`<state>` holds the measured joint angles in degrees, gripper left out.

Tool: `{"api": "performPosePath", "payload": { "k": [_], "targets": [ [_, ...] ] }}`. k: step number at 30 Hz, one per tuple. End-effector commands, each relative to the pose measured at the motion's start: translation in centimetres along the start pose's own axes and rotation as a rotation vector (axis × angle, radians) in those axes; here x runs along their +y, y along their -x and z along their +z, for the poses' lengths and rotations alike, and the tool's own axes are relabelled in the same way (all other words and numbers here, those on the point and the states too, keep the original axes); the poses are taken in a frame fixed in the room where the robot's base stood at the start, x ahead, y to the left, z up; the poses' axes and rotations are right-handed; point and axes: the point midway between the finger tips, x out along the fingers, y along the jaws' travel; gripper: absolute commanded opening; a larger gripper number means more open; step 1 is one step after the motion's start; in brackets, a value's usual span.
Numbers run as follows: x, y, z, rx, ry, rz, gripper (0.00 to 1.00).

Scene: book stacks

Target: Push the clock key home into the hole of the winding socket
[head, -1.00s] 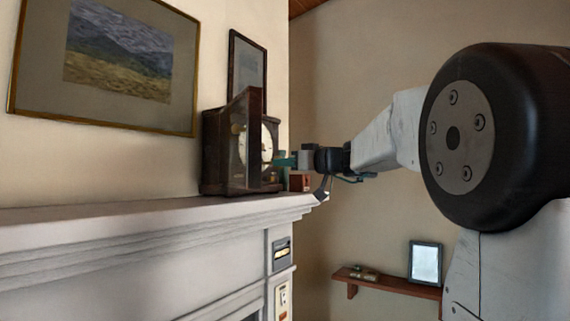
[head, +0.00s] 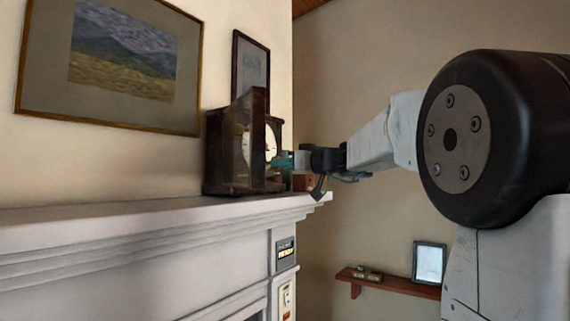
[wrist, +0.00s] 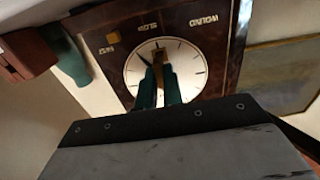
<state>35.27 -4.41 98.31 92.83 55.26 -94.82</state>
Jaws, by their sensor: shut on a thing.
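The dark wooden clock (head: 228,150) stands on the mantel, its white dial facing my arm. In the wrist view the dial (wrist: 190,62) fills the middle of its brown case (wrist: 215,30). My gripper (head: 287,160) is close in front of the dial. In the wrist view my gripper (wrist: 161,78) has its teal fingers shut on the brass-brown clock key (wrist: 164,70), which points at the dial near its middle. The fingers and key cover the winding socket, so I cannot tell how far the key is in the hole.
A red-brown box (head: 303,182) sits on the mantel (head: 150,212) beside the clock, below my gripper. A teal object (wrist: 68,58) stands beside it in the wrist view. Framed pictures hang behind. A small shelf (head: 395,285) is low on the right wall.

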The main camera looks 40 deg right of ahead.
Motion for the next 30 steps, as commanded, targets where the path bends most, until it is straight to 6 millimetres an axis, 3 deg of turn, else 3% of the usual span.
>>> {"api": "performPosePath", "payload": {
  "k": [21,24,30],
  "targets": [
    [0.0,-1.8,0.0,0.0,0.0,-0.001,0.0],
    [0.0,-1.8,0.0,0.0,0.0,0.0,0.33],
    [0.0,-1.8,0.0,0.0,0.0,0.0,0.34]
  ]
}}
